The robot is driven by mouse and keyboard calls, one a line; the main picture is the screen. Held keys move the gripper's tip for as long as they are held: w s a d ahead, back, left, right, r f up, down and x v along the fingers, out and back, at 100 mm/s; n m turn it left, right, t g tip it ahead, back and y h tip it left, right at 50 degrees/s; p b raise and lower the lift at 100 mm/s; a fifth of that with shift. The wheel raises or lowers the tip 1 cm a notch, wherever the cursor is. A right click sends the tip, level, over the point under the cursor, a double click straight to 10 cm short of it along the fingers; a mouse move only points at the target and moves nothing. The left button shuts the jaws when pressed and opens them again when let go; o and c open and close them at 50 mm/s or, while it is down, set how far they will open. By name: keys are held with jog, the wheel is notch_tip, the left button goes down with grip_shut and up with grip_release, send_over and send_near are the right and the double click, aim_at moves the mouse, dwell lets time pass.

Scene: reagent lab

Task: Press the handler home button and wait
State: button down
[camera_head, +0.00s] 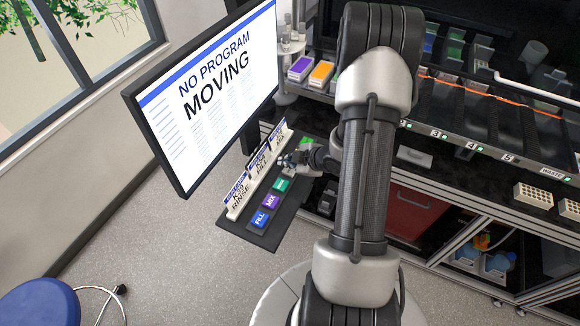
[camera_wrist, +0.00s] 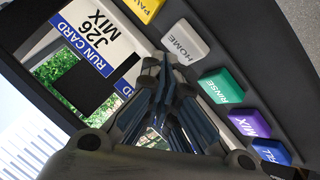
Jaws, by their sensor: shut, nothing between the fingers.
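The white HOME button (camera_wrist: 185,42) is on the dark button panel (camera_head: 290,218), between the yellow PAUSE button (camera_wrist: 146,8) and the green RINSE button (camera_wrist: 222,86). My gripper (camera_wrist: 164,62) is shut and empty. In the wrist view its fingertips are at the lower left edge of the HOME button; I cannot tell whether they touch it. In the head view my gripper (camera_head: 291,160) is over the far part of the panel and hides the HOME button. The monitor (camera_head: 228,85) reads "NO PROGRAM MOVING".
The purple MIX (camera_head: 271,201) and blue FILL (camera_head: 260,218) buttons sit nearer on the panel. Upright run cards (camera_head: 238,196) stand along its left edge, close to my fingers in the wrist view. A deck with an orange line and numbered lanes (camera_head: 470,145) lies to the right.

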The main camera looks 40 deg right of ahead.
aim_at(288, 171)
jog(key=shift+r, duration=0.1)
notch_tip(288, 171, up, 5)
jog(key=p, duration=0.4)
dwell(0.3)
dwell(1.3)
